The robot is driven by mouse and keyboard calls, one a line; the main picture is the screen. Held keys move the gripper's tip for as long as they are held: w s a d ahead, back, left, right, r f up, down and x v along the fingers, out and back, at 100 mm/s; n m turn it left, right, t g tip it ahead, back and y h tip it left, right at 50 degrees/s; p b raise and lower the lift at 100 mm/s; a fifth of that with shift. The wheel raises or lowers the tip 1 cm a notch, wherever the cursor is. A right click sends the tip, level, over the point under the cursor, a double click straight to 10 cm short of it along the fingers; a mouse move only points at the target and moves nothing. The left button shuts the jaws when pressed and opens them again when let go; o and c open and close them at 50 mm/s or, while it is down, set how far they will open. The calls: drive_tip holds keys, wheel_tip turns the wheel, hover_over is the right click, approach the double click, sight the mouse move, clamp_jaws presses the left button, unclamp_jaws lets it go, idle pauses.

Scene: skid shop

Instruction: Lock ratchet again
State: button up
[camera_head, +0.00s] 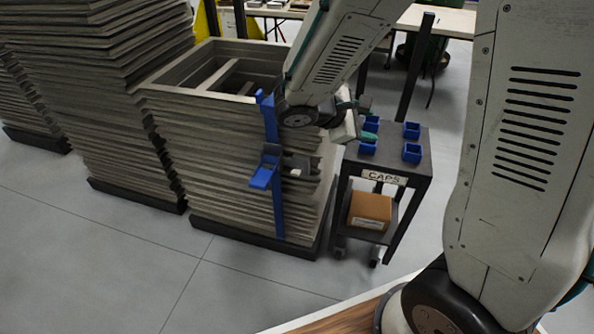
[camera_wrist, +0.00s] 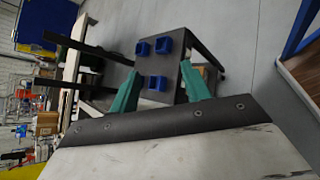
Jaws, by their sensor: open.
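A blue ratchet (camera_head: 265,172) hangs on a blue strap (camera_head: 277,215) that runs down the front of a stack of grey skids (camera_head: 230,165). Its blue handle juts out to the left, away from the stack. My gripper (camera_head: 369,118) is to the right of the ratchet, by the stack's right side and above the caps cart. In the wrist view my gripper (camera_wrist: 158,88) has its two green fingers spread apart with nothing between them. The ratchet is not in the wrist view.
A dark cart (camera_head: 425,163) labelled CAPS carries several blue bins (camera_head: 411,152) and a cardboard box (camera_head: 370,211) on its lower shelf. Taller skid stacks (camera_head: 105,80) stand at the left. The grey floor (camera_head: 90,250) in front is clear.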

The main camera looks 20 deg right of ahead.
drive_tip(key=w+a+f+n+t, duration=0.5)
drive_tip(key=w+a+f+n, duration=0.1)
drive_tip(key=w+f+n, duration=0.3)
drive_tip(key=n+t+y, duration=0.4)
drive_tip(key=n+t, duration=0.1)
drive_tip(key=n, duration=0.3)
approach(297, 170)
drive_tip(key=x, duration=0.2)
drive_tip(key=shift+w+d+f, duration=0.1)
drive_tip(key=shift+w+f, duration=0.1)
drive_tip(key=shift+w, duration=0.2)
drive_tip(key=shift+w+d+f+g, duration=0.15)
drive_tip(key=shift+w+f+g, duration=0.1)
drive_tip(key=shift+g, duration=0.05)
drive_tip(key=x, duration=0.7)
drive_tip(key=shift+r, duration=0.15)
clamp_jaws()
